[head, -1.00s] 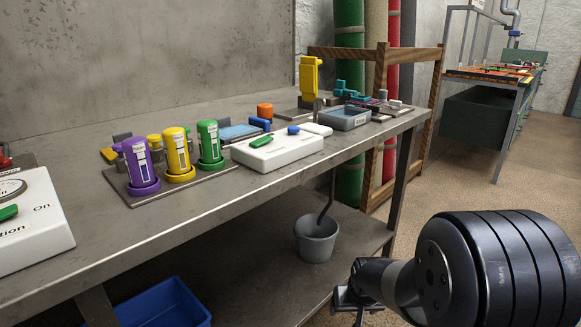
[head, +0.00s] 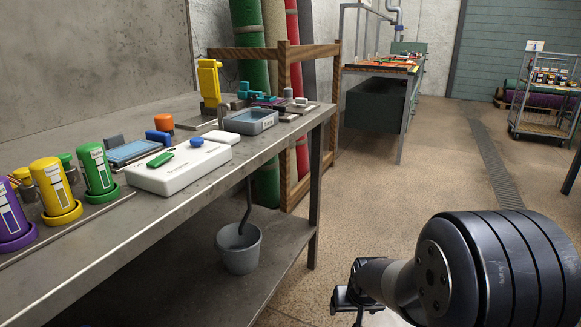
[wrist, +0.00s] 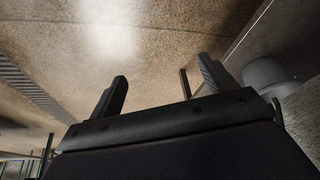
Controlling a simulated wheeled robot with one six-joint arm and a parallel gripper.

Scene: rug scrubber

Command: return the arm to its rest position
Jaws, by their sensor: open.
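My arm is folded at the lower right of the head view, with its thick dark ribbed joint nearest the camera. My gripper (head: 345,300) is at its left end, to the right of the workbench and clear of it. In the wrist view my gripper (wrist: 160,88) shows two dark fingers spread wide apart with nothing between them. Beyond them are the brown floor and a bench leg.
The metal workbench (head: 140,235) carries purple, yellow and green bottles, a white switch box (head: 180,168) and a grey tray (head: 251,121). A grey bucket (head: 239,250) stands on its lower shelf. A wooden rack (head: 286,120) holds rolls. Open floor (head: 440,160) and a wheeled cart (head: 545,95) lie right.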

